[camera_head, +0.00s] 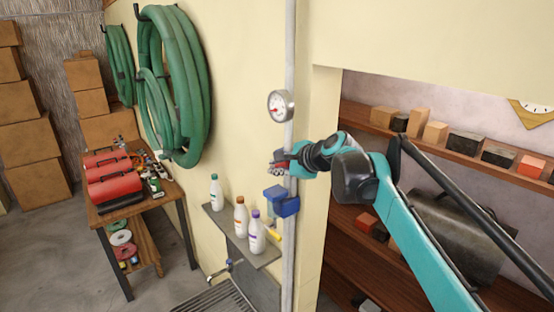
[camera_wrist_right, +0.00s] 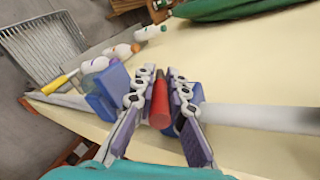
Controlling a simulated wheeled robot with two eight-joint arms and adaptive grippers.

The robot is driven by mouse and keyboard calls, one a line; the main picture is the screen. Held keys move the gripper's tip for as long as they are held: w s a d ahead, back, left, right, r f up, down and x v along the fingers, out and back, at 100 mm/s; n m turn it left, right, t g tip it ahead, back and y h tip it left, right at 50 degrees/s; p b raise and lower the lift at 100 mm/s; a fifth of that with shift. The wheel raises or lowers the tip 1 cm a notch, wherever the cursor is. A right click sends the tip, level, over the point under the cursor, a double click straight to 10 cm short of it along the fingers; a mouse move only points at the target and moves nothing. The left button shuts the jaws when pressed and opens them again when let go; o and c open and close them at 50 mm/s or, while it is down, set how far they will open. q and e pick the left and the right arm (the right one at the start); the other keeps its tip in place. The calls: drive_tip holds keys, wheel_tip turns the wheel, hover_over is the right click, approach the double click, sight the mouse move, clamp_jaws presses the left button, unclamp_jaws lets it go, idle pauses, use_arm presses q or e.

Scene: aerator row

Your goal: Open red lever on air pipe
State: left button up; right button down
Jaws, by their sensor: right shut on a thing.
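The air pipe (camera_head: 290,45) is a light grey vertical pipe on the cream wall in the head view. It crosses the wrist view as a pale tube (camera_wrist_right: 250,117). My right gripper (camera_head: 280,163) is at the pipe, below the gauge and above a blue block. In the right wrist view the red lever (camera_wrist_right: 160,102) stands between the two fingers of my right gripper (camera_wrist_right: 160,90). The fingers are closed on it from both sides. Blue parts show behind the fingers, and the lever's base is partly hidden. My left gripper is not in view.
A round gauge (camera_head: 280,105) sits on the pipe above my gripper. A blue block (camera_head: 282,200) is on the pipe below. A wall shelf (camera_head: 265,261) with several bottles is at the lower left. Wooden shelves (camera_head: 465,146) fill a recess on the right.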

drive_tip(key=shift+r+g+h+p, duration=0.15)
drive_tip(key=shift+g+h+p, duration=0.15)
drive_tip(key=shift+g+p, duration=0.2)
drive_tip(key=c, duration=1.8)
unclamp_jaws()
drive_tip(key=v, duration=1.2)
